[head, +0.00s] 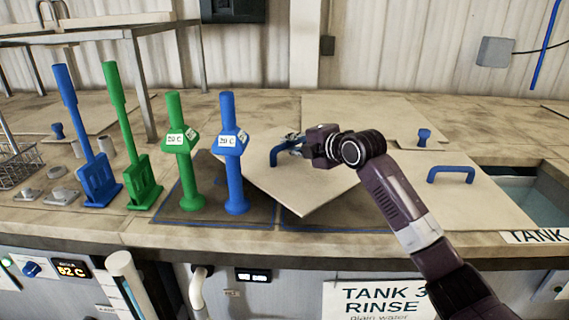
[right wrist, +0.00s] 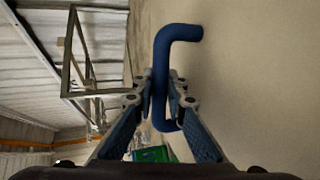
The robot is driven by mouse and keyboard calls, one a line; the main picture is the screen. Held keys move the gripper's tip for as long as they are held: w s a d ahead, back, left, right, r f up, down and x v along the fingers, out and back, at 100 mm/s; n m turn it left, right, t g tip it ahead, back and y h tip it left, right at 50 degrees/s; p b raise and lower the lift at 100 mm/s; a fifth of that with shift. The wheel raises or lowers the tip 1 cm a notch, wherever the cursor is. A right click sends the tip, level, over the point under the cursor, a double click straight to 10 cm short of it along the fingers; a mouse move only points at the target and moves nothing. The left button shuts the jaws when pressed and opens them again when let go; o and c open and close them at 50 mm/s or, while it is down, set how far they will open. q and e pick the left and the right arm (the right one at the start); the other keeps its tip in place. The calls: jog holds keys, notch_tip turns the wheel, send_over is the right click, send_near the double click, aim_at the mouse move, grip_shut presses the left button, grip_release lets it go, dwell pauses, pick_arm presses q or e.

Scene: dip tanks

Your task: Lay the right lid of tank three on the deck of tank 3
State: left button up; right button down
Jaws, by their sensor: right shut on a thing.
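My right gripper (head: 297,143) is shut on the blue handle (head: 279,156) of a pale square lid (head: 300,188). The lid lies over the deck (head: 130,225) at an angle, one corner toward me, overlapping dark blue-edged areas (head: 340,222); whether it touches the deck I cannot tell. In the right wrist view the fingers (right wrist: 163,88) close around the handle's bar (right wrist: 162,65), with the pale lid face (right wrist: 250,90) beside it. A second pale lid (head: 440,212) with a blue handle (head: 450,171) lies to the right. My left gripper is not in view.
Blue and green upright tools (head: 235,160) marked 20 C stand just left of the held lid. Blue and green paddles (head: 90,160) are farther left. An open tank with water (head: 530,190) is at the right. A TANK 3 RINSE sign (head: 385,297) hangs on the front.

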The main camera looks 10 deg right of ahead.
aim_at(291, 159)
jog(key=shift+f, duration=0.4)
jog(key=shift+a+f+p, duration=0.1)
jog(key=shift+f+p, duration=0.45)
jog(key=shift+f, duration=1.35)
jog(key=c, duration=1.9)
grip_release()
jog(key=shift+s+f, duration=0.1)
jog(key=shift+f, duration=0.1)
jog(key=shift+c, duration=0.2)
jog(key=b+v, duration=0.2)
jog(key=v, duration=1)
jog(key=shift+b, duration=0.4)
